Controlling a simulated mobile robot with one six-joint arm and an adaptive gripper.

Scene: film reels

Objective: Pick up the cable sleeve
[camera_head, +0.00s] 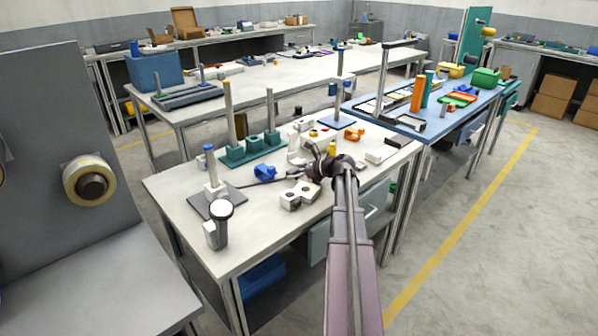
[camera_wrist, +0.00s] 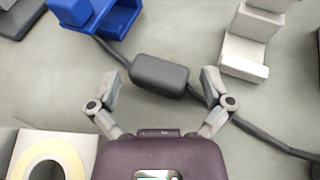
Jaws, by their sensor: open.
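The cable sleeve (camera_wrist: 159,75) is a dark grey rounded block around a dark cable (camera_wrist: 272,141). It lies on the pale worktop in the wrist view, just ahead of my gripper (camera_wrist: 160,84). The cable leaves the sleeve on both sides, towards the upper left and lower right. My gripper is open and empty. Its two fingers stand apart to the left and right of the sleeve, with no clear grip on it. In the head view my gripper (camera_head: 318,166) is low over the front worktop (camera_head: 252,213), where it hides most of the sleeve area.
A blue holder (camera_wrist: 121,20) lies at the upper left of the sleeve. A stepped white block (camera_wrist: 243,54) stands close at the upper right. A white block with a pale ring (camera_wrist: 50,156) is at the lower left. A post on a grey base (camera_head: 211,177) stands further left.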

